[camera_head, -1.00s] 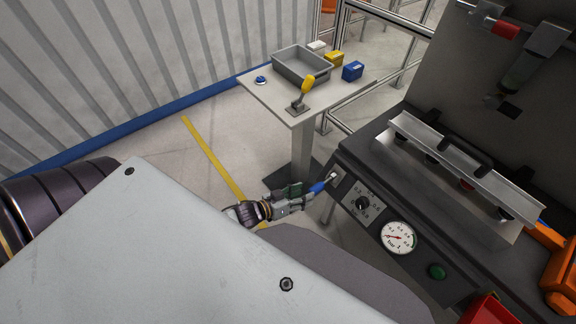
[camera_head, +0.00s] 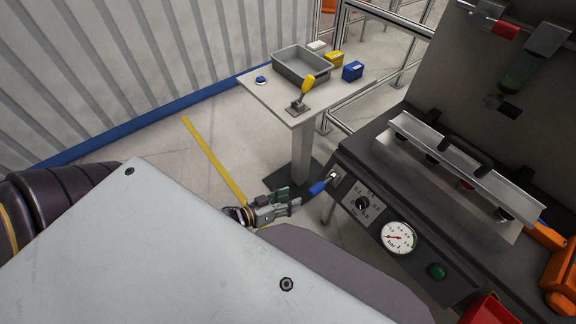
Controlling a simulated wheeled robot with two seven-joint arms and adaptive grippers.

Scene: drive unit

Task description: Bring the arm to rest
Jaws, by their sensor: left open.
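My left gripper (camera_head: 292,202) is in front of the panel of the dark bench. It is open and empty, with a gap between it and the blue-tipped lever (camera_head: 318,187). The lever sticks out to the lower left from its mount at the panel's left end. Most of my left arm is hidden behind the large pale body surface in the foreground. My right gripper does not show.
The bench panel carries a black knob (camera_head: 362,203), a pressure gauge (camera_head: 398,237) and a green button (camera_head: 437,271). A side table (camera_head: 270,98) holds a grey bin (camera_head: 301,66), a yellow-handled lever (camera_head: 307,86) and small boxes. Open floor lies left of the gripper.

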